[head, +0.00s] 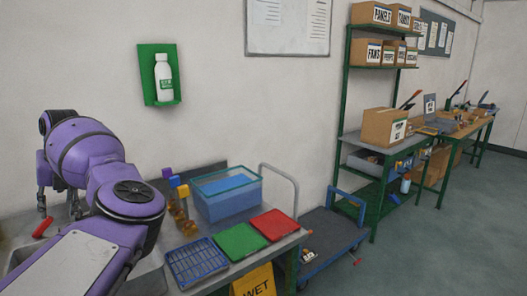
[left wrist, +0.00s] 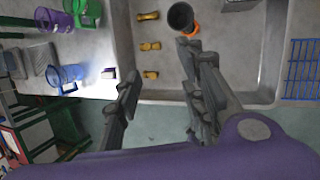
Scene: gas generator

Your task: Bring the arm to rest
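My purple left arm fills the left side of the head view, raised and bent over the sink counter (head: 15,225). My left gripper (head: 57,208) shows small and partly hidden behind the arm at the far left. In the left wrist view the left gripper (left wrist: 160,62) has its two dark fingers spread apart with nothing between them. It is above the sink (left wrist: 155,85) area, and the fingers touch nothing that I can make out. My right gripper is in neither view.
A blue bin (head: 228,200), a blue rack (head: 195,262), a green tray (head: 240,241) and a red tray (head: 274,225) sit on the counter. A blue cart (head: 335,238) stands right; the floor (head: 430,245) beyond is clear.

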